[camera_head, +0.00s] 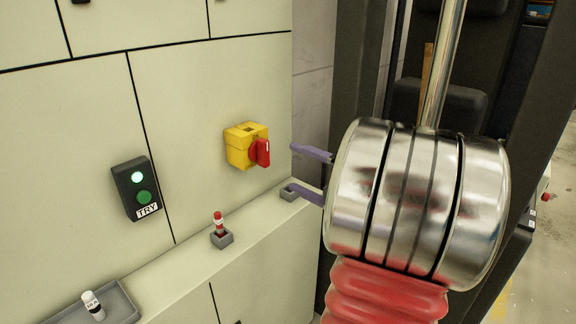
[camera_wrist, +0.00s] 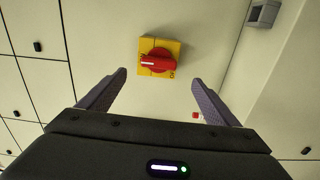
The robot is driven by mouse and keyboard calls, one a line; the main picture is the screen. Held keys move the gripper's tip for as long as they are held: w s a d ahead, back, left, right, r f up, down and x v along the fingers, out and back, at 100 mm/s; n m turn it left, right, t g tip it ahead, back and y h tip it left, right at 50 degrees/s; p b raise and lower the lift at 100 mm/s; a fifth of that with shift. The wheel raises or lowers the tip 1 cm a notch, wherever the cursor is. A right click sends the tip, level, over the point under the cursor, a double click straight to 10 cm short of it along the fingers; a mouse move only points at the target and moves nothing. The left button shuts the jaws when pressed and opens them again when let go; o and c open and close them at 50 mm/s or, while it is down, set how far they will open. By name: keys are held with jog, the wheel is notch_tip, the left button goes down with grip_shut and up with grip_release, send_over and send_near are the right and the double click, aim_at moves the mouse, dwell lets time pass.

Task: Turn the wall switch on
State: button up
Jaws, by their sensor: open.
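The wall switch is a yellow box (camera_head: 240,147) with a red rotary handle (camera_head: 262,152), mounted on the pale panel in the head view.
A black box (camera_head: 137,188) with a lit green lamp, a green button and a "TRY" label is left of the switch. On the ledge below stand a red-and-white piece (camera_head: 218,224) in a grey holder, another grey holder (camera_head: 289,194), and a grey tray (camera_head: 121,297) with a white cylinder.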

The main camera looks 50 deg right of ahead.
jog(key=shift+s, duration=1.4)
jog(key=w+a+f+n+g+y, duration=0.2)
jog(key=a+n+g+y, duration=0.15)
jog(key=a+n, duration=0.7)
jog(key=w+a+f+n+g+y, duration=0.3)
jog(key=a+n, duration=0.4)
jog(key=a, duration=0.7)
jog(key=s+a+f+m+g+h, duration=0.1)
jog(key=s+a+m+g+h, duration=0.2)
jog(key=m, duration=1.4)
jog(key=s+a+f+m+g+h, duration=0.1)
jog(key=s+a+m+g+h, duration=0.2)
jog(key=s+a+m, duration=0.6)
jog(key=a+m+h, duration=0.1)
jog(key=m, duration=0.8)
jog(key=shift+s+a+f+m, duration=0.2)
jog(key=shift+s+a+m, duration=0.05)
jog(key=shift+m, duration=0.1)
